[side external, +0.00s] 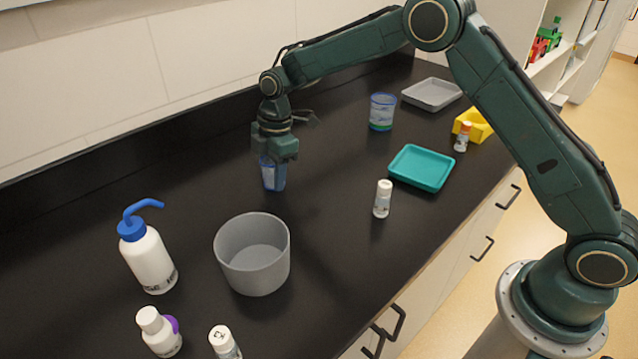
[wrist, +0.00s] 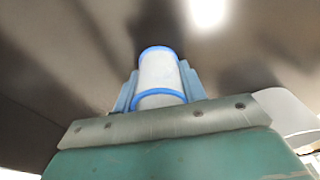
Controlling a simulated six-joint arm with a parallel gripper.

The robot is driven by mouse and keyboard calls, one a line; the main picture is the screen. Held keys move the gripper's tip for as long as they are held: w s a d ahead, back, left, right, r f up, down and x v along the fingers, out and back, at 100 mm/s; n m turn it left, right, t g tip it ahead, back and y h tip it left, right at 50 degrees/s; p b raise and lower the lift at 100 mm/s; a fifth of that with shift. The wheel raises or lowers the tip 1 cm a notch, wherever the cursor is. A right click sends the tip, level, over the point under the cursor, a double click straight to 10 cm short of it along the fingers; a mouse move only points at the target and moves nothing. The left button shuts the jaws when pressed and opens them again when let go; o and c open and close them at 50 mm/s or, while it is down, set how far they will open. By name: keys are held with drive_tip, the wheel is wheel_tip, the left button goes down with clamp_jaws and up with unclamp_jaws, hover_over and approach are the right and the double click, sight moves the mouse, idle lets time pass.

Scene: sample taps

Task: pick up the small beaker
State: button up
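The small beaker (side external: 273,176) is clear with blue edges and shows below my gripper (side external: 274,160) in the side view, over the black bench. In the wrist view the beaker (wrist: 160,72) sits between the two blue fingers of my gripper (wrist: 159,88), with no clear gap on either side. My gripper points down and appears shut on it. The fingers hide part of the beaker's sides. I cannot tell whether its base touches the bench. A larger blue-rimmed beaker (side external: 382,111) stands apart, farther back on the bench.
A grey round tub (side external: 252,254) stands in front of my gripper, with a blue-capped wash bottle (side external: 147,258) to its left. A teal tray (side external: 421,168), a white vial (side external: 382,198), a yellow holder (side external: 474,124) and a grey tray (side external: 432,94) lie to the right.

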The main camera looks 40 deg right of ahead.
drive_tip(key=shift+c, duration=1.1)
wheel_tip(320, 180, up, 10)
idle(0.4)
